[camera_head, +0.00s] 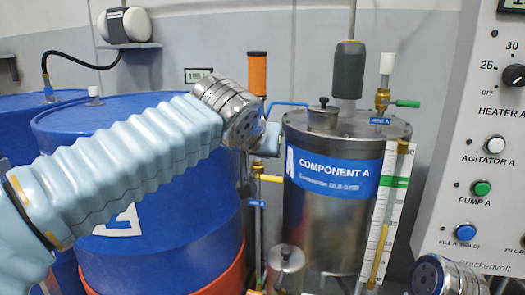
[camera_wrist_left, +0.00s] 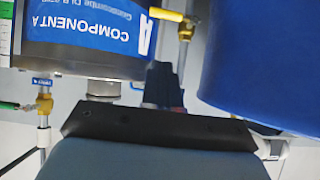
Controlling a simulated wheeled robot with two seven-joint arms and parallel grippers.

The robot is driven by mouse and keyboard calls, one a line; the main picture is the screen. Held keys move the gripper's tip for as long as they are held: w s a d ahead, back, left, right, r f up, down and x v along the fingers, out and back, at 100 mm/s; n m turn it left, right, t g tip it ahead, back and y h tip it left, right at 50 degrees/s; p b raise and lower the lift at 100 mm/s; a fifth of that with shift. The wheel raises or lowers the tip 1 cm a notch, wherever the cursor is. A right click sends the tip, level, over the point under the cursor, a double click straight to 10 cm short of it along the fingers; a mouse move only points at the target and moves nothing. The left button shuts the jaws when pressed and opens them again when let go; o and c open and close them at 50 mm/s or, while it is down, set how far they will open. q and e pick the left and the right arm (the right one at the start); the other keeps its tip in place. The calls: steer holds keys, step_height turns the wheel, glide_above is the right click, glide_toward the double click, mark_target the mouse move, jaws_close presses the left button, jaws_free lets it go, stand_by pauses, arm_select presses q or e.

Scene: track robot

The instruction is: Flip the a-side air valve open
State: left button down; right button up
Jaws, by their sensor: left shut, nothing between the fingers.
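Two lever valves show near the Component A tank (camera_head: 330,215); I cannot read which is the air valve. One, with a yellow lever (camera_head: 270,178), sits on a thin pipe left of the tank; its lever lies level, pointing at the tank. It also shows in the wrist view (camera_wrist_left: 165,14). The other, brass with a green lever (camera_head: 407,103), stands on the tank lid, with a blue tag. It also shows in the wrist view (camera_wrist_left: 40,103). My left gripper (camera_head: 266,141) is shut and empty, above the yellow lever and apart from it. Its fingers are mostly hidden behind the wrist.
A blue drum (camera_head: 150,225) stands left, under my left arm. A control panel (camera_head: 475,150) with a knob and buttons is at the right. A grey motor (camera_head: 348,70) rises from the lid. A small metal pot (camera_head: 286,270) stands low in front. My right wrist shows at lower right.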

mark_target(267, 178)
arm_select(q)
steer(key=w+d+f, duration=0.1)
steer(key=w+f, duration=0.5)
steer(key=f, duration=0.1)
steer(key=shift+d+f, duration=0.25)
steer(key=shift+f, duration=0.05)
steer(key=shift+d, duration=0.1)
